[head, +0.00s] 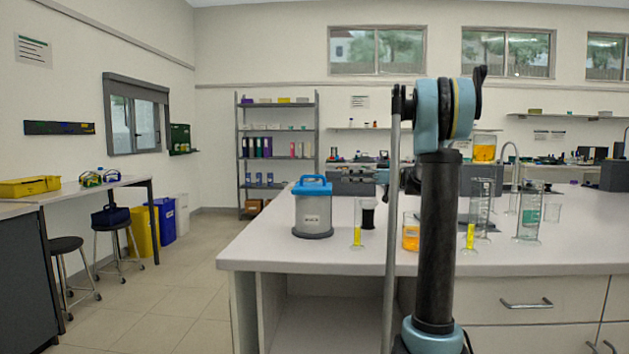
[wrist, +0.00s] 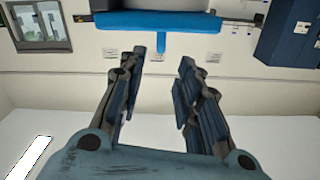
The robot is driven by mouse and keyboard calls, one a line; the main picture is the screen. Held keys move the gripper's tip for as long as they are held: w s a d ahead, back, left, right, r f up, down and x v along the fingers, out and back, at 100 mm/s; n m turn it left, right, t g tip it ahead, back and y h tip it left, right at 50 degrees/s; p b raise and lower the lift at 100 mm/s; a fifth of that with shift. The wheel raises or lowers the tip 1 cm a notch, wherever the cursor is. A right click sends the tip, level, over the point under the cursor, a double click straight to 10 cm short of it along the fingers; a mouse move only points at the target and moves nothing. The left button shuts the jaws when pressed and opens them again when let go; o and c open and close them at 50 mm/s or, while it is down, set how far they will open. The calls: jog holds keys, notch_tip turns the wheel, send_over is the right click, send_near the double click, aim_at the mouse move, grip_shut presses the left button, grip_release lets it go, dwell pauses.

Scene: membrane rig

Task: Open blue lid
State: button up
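The blue lid (head: 312,187) with its raised handle sits on a grey canister (head: 312,213) on the white bench, left of my arm in the head view. In the wrist view, which looks upside down, the lid (wrist: 118,22) spans the top edge, its handle (wrist: 161,44) seen narrow and end-on. My gripper (wrist: 162,65) is open and empty, its two fingers spread, with the handle showing between and beyond the tips. In the head view my gripper (head: 381,176) points left, apart from the lid and to its right; my arm partly hides it.
A yellow-filled cylinder (head: 358,224) and a dark jar (head: 368,214) stand just right of the canister. An orange-filled beaker (head: 411,232) and glass cylinders (head: 530,212) stand near my arm. The bench (head: 270,250) is clear in front of the canister.

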aim_at(319, 176)
jog(key=a, duration=1.4)
jog(key=shift+w, duration=0.25)
jog(key=shift+c, duration=0.2)
grip_shut()
